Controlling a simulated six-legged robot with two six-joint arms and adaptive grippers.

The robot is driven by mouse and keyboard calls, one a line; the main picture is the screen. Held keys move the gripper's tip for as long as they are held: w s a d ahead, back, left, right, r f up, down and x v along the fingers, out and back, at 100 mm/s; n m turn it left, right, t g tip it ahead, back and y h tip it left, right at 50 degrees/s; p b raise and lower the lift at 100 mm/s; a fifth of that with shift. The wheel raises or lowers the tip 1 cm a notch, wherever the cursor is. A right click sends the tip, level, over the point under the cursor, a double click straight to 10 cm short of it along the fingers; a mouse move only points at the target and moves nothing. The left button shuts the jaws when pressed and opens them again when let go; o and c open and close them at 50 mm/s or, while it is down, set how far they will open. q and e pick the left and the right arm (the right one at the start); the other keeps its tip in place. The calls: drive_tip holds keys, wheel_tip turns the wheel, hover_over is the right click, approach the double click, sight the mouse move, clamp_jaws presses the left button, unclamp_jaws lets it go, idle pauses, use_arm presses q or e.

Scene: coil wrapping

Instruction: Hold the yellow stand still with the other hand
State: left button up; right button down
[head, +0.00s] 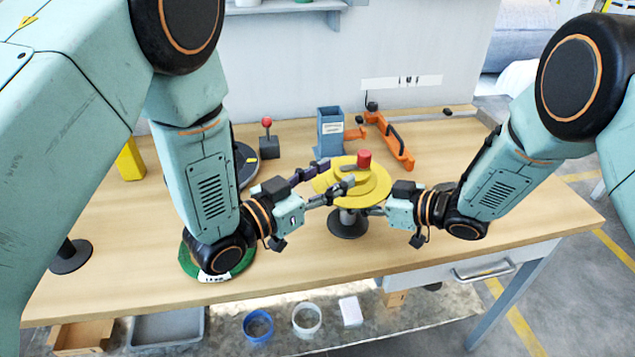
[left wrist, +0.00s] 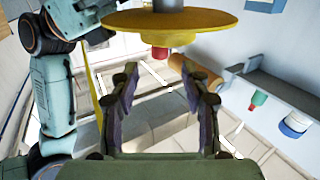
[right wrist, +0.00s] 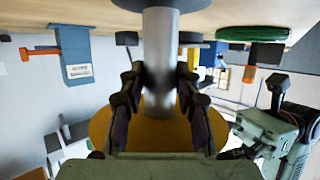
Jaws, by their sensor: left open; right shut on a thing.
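The yellow stand (head: 378,190) has a stepped round yellow top with a red knob (head: 364,157), a grey post and a dark round base (head: 348,226) on the table. My right gripper (head: 374,210) is shut on the post below the yellow disc; in the right wrist view the post (right wrist: 160,50) stands between its fingers. My left gripper (head: 338,175) is open at the left side of the yellow top. In the left wrist view its fingers (left wrist: 160,75) are apart with nothing between them, and the yellow disc (left wrist: 165,20) shows at the top.
Behind the stand are a blue labelled box (head: 331,136) and an orange tool (head: 393,142). A red-knobbed lever (head: 268,143) and a yellow block (head: 130,162) are farther left. A green disc (head: 190,262) lies under my left arm. The table is clear at front right.

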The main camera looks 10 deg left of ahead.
use_arm(q)
drive_tip(key=v, duration=0.3)
drive_tip(key=shift+s, duration=0.1)
use_arm(e)
drive_tip(key=c, duration=0.9)
unclamp_jaws()
drive_tip(key=shift+o, duration=0.2)
drive_tip(key=shift+d, duration=0.1)
